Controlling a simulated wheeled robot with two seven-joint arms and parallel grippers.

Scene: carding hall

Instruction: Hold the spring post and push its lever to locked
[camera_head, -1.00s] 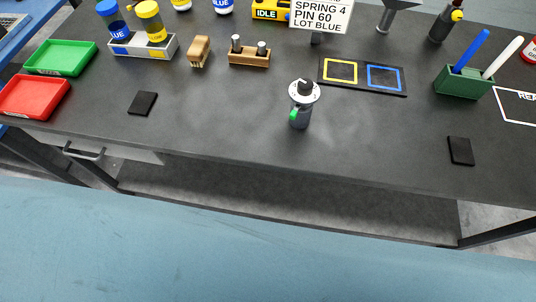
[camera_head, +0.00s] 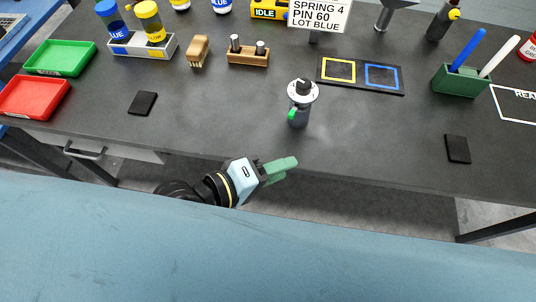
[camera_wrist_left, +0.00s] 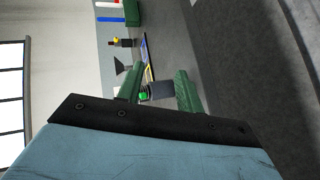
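The spring post (camera_head: 300,117) stands upright on the dark bench near its front edge. It has a white disc and a dark knob on top. Its green lever (camera_head: 292,113) sticks out at the left of the post, toward the front. My left gripper (camera_head: 284,166) is at the bench's front edge, in front of and below the post, apart from it. In the left wrist view, its two green fingers (camera_wrist_left: 159,91) are spread and empty. The post (camera_wrist_left: 161,90) and green lever (camera_wrist_left: 143,97) show beyond, in the gap between them. My right gripper is not in view.
A dark pad (camera_head: 457,149) lies right of the post and another (camera_head: 142,103) left. A board with yellow and blue squares (camera_head: 360,89), a wooden pin block (camera_head: 248,58) and a sign (camera_head: 318,16) are behind it. The bench around the post is clear.

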